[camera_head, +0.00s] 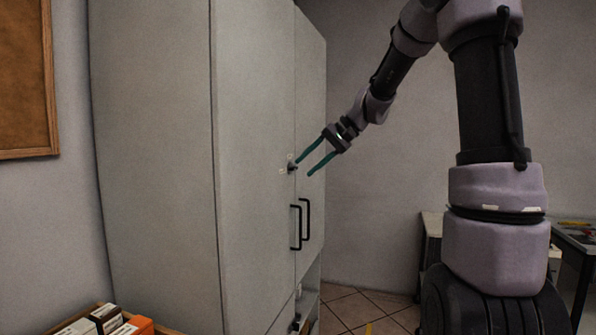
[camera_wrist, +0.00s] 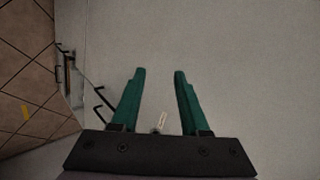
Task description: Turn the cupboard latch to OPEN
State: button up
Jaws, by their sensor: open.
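The tall grey cupboard (camera_head: 255,120) stands left of centre in the head view, doors shut. Its small dark latch (camera_head: 291,167) sits near the door seam, above the handles, with small pale marks beside it too small to read. My gripper (camera_head: 303,167) has teal fingers spread apart and empty. One fingertip overlaps the latch in the head view; I cannot tell whether it touches. In the wrist view my gripper (camera_wrist: 160,72) is open before the grey door face. A small white label (camera_wrist: 162,120) shows low between the fingers. The latch's turned position is unclear.
Two black bar handles (camera_head: 300,224) are below the latch; handles also show left in the wrist view (camera_wrist: 102,103). A box of binders (camera_head: 105,322) is at bottom left. A desk (camera_head: 575,245) is at right. Tiled floor (camera_head: 365,305) is open right of the cupboard.

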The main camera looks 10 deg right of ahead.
jog(key=w+d+f+t+y, duration=0.1)
jog(key=w+y, duration=0.1)
jog(key=w, duration=0.4)
jog(key=w+d+f+y, duration=0.2)
jog(key=w, duration=0.4)
jog(key=m+t+y, duration=0.3)
jog(key=t, duration=0.1)
send_near(296, 169)
jog(key=x, duration=0.9)
jog(key=shift+w+a, duration=0.1)
grip_shut()
